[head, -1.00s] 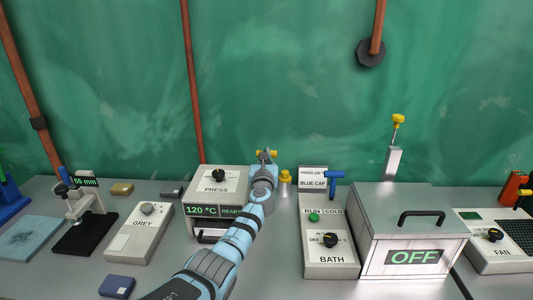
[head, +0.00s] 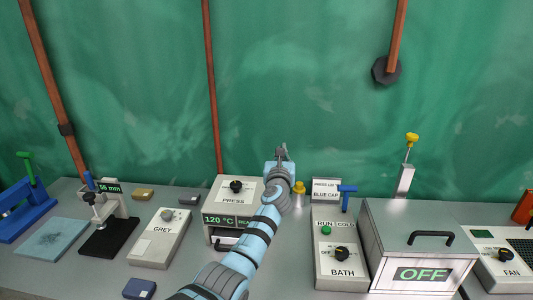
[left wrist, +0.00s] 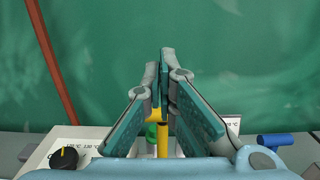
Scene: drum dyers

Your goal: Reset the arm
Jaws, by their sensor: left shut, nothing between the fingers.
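My left gripper (head: 281,152) is shut and empty, raised above the bench just right of the press (head: 236,199). In the left wrist view its fingertips (left wrist: 164,62) meet against the green wall. A yellow post or handle (left wrist: 162,140) shows low between the finger links, beyond or below them. In the head view my left forearm covers part of the press front. My right gripper is not in view.
A yellow-topped fixture (head: 299,188) stands close right of my gripper. Right of it are the bath control box (head: 342,270), a blue handle (head: 347,190) and the lidded bath (head: 405,215). Left stand the grey box (head: 160,238) and a gauge stand (head: 105,240).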

